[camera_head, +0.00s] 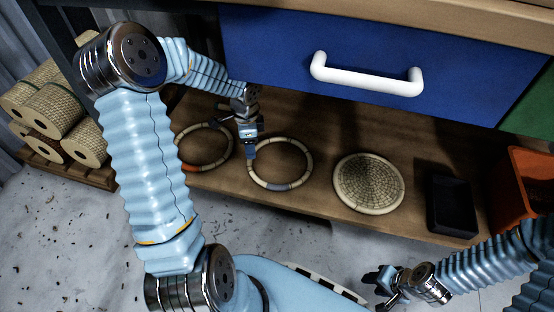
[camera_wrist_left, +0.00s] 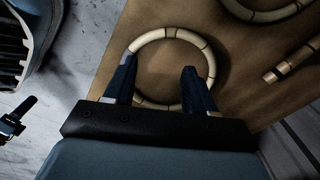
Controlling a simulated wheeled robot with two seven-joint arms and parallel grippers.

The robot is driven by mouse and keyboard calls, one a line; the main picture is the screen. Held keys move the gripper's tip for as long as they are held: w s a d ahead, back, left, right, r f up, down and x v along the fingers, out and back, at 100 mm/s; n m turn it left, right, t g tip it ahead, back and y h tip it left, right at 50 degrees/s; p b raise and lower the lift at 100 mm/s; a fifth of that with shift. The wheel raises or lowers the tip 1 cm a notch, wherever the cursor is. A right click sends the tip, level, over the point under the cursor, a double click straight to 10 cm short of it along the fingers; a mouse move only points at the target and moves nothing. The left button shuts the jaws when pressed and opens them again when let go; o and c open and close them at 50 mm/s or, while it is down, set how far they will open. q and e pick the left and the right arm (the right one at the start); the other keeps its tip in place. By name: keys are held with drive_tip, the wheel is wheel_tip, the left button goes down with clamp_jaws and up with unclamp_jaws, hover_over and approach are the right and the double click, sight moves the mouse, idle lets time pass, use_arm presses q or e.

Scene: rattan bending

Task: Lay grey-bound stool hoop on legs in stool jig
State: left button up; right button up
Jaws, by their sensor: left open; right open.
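The grey-bound stool hoop (camera_head: 308,164) is a pale rattan ring with a grey band at its near side, lying flat on the lower wooden shelf. My left gripper (camera_head: 245,142) is at the left side of this hoop, open. In the left wrist view, a pale hoop (camera_wrist_left: 172,33) lies below the open left fingers (camera_wrist_left: 160,66), which overlap its near part; I cannot tell whether they touch it. My right gripper (camera_head: 385,284) is open and empty, low in the head view, away from the shelf. The stool jig and its legs are not in view.
An orange-bound hoop (camera_head: 214,127) lies left of the grey-bound one. A round woven disc (camera_head: 369,182), a black tray (camera_head: 453,205) and an orange bin (camera_head: 530,180) are to the right. A blue drawer with a white handle (camera_head: 366,81) overhangs the shelf.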

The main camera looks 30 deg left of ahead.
use_arm(q)
drive_tip(key=n, duration=2)
hover_over(251, 168)
drive_tip(key=f, duration=0.6)
drive_tip(key=f+b, duration=0.1)
drive_tip(key=f, duration=0.1)
drive_tip(key=shift+s+a+f, duration=0.25)
drive_tip(key=shift+a+f, duration=0.1)
drive_tip(key=shift+f, duration=0.05)
drive_tip(key=f, duration=0.3)
drive_tip(key=f+b, duration=0.1)
drive_tip(key=f, duration=0.1)
drive_tip(key=shift+w+d, duration=0.25)
drive_tip(key=shift+w, duration=0.05)
clamp_jaws()
